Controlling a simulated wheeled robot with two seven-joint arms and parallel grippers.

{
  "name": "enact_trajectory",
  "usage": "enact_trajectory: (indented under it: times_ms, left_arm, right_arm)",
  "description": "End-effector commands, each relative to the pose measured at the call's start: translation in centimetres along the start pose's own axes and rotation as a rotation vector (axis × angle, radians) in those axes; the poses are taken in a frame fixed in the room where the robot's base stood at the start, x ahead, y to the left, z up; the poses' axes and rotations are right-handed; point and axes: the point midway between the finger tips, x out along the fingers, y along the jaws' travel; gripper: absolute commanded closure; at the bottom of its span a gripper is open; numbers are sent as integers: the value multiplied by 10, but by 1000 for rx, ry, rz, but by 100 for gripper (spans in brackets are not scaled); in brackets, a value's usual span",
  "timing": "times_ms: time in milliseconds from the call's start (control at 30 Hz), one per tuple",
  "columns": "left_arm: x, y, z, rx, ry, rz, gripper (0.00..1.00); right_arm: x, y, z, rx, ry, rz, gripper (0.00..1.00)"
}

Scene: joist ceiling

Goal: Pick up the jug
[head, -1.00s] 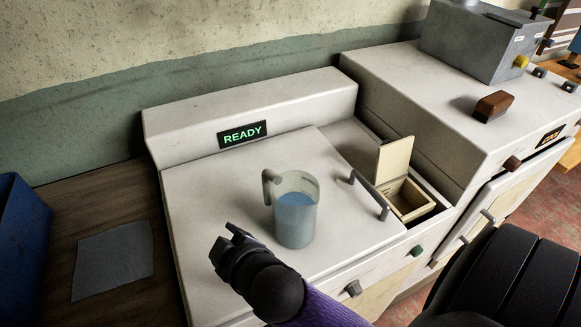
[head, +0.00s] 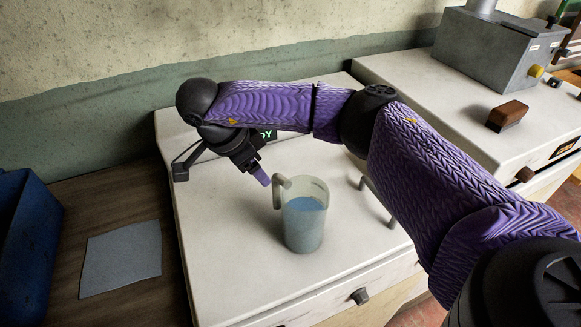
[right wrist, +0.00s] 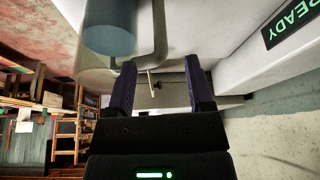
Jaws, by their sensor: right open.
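The jug (head: 304,222) is a translucent grey pitcher holding bluish liquid. It stands upright on the white machine top, with its handle on the left side in the head view. My right gripper (head: 264,180) is just left of the handle, its fingers pointing down toward it. In the right wrist view the gripper (right wrist: 160,72) is open, with the handle (right wrist: 155,45) just ahead, in line with the gap between the fingers. The jug body (right wrist: 108,30) shows at the upper left there. Contact with the handle cannot be told. My left gripper is not in view.
My right arm crosses over the white machine (head: 215,245) and partly covers its lit display (head: 266,134). A grey bar handle (head: 378,203) stands right of the jug. A grey cloth (head: 121,257) and a blue bin (head: 25,235) lie left. A brown block (head: 507,115) sits on the right-hand machine.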

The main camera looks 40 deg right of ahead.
Motion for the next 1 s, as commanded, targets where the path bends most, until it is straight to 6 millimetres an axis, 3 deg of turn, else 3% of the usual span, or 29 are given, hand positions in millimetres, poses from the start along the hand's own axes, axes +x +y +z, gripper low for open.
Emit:
enact_trajectory:
  times_ms: [400, 667, 767, 1000]
  left_arm:
    - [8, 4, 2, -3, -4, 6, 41]
    - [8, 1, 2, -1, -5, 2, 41]
    - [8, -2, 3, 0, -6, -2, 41]
    - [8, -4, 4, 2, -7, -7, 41]
  right_arm:
    - [78, 2, 0, -3, -7, 4, 33]
    - [84, 1, 0, -3, -9, 0, 33]
    - [84, 1, 0, -3, -10, 0, 50]
    - [83, 1, 0, -3, -10, 0, 100]
